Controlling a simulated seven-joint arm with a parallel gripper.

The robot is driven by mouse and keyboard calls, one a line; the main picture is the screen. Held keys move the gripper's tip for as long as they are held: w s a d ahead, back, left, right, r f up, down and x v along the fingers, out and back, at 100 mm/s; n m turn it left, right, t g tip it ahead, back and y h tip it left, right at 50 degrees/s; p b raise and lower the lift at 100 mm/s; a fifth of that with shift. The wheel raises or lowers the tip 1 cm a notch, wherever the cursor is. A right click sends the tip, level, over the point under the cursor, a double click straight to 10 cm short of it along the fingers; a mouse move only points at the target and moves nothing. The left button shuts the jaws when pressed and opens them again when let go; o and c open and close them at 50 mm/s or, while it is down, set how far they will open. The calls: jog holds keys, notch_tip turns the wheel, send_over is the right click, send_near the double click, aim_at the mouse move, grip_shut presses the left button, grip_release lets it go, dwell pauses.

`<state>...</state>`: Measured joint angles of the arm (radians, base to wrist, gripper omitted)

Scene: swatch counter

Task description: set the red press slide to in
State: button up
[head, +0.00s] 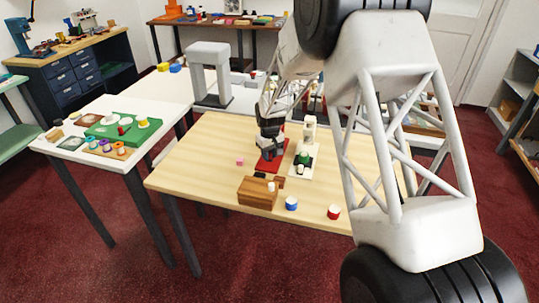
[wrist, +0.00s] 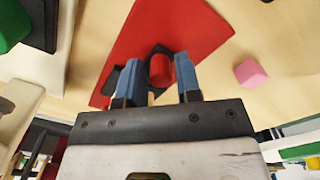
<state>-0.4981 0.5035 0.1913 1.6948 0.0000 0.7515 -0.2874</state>
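The red press has a flat red base (head: 268,166) on the wooden table, and the base fills much of the wrist view (wrist: 195,30). A short red knob (wrist: 160,69) with a dark curved part behind it shows in the wrist view, probably the slide's handle. My gripper (wrist: 160,60) is open, its two blue fingers on either side of the knob. Narrow gaps show beside the knob, and I cannot tell whether either finger touches it. In the head view my gripper (head: 269,140) is low over the red press and hides most of it.
A white press with a green part (head: 304,160) stands close on the right. A pink cube (head: 239,161) lies to the left. A wooden box (head: 256,192), a blue-and-white cylinder (head: 291,203) and a red-and-white one (head: 333,212) sit near the front edge. The table's left part is clear.

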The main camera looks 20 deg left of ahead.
dwell(0.3)
jog(key=shift+r, duration=3.9)
jog(key=shift+s, duration=0.15)
jog(key=c, duration=0.6)
jog(key=shift+s+a+f+n+h, duration=0.1)
jog(key=shift+s+f+n+h, duration=0.1)
jog(key=shift+s+n, duration=0.2)
jog(key=shift+s+a+f+n+h, duration=0.1)
jog(key=shift+s+n+h, duration=0.15)
jog(key=shift+n, duration=0.25)
jog(key=s+a+n+t+h, duration=0.1)
jog(key=s+a+n+t, duration=0.2)
jog(key=n, duration=0.7)
jog(key=s+a+n+t+h, duration=0.2)
jog(key=s+n+t, duration=0.3)
jog(key=s+n, duration=0.3)
jog(key=shift+s+a+r+n, duration=0.2)
jog(key=shift+a+r+n, duration=0.3)
jog(key=shift+n, duration=0.4)
